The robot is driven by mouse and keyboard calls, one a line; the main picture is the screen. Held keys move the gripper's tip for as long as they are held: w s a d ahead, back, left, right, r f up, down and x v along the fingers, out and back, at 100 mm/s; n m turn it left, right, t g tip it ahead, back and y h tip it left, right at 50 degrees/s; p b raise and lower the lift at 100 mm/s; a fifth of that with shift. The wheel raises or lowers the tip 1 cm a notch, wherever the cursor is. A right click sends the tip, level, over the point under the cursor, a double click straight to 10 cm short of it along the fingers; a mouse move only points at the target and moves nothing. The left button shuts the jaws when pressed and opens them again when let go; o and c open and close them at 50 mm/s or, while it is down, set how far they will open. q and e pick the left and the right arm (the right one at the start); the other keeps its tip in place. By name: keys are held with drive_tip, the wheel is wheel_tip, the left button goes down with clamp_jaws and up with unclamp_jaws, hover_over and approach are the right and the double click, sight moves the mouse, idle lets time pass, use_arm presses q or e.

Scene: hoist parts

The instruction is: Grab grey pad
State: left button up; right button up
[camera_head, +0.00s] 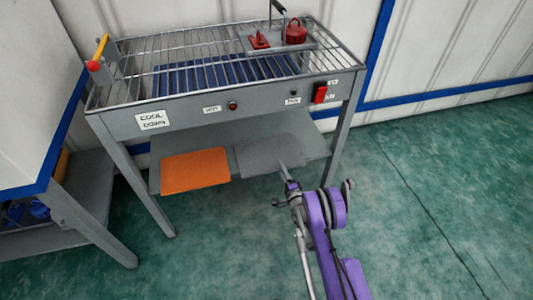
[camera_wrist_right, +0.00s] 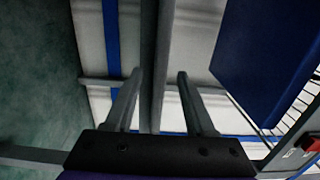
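The grey pad (camera_head: 268,154) lies flat on the lower shelf of the grey metal table, right of the orange pad. My right gripper (camera_head: 287,172) is at the pad's front edge, coming from the front right. In the right wrist view its two fingers (camera_wrist_right: 160,98) are apart. A grey strip (camera_wrist_right: 157,50), seen edge-on, runs between them with gaps on both sides. I cannot tell how much of this strip is pad and how much is shelf. My left gripper is not in view.
The orange pad (camera_head: 195,171) lies left on the same shelf (camera_head: 295,177). Above is the wire rack (camera_head: 190,62) with red items (camera_head: 294,32) and a red switch (camera_head: 320,93). A front table leg (camera_head: 341,138) stands to the right. Green floor (camera_head: 430,190) is clear at right.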

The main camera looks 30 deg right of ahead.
clamp_jaws()
drive_tip(key=shift+r, duration=0.1)
idle(0.3)
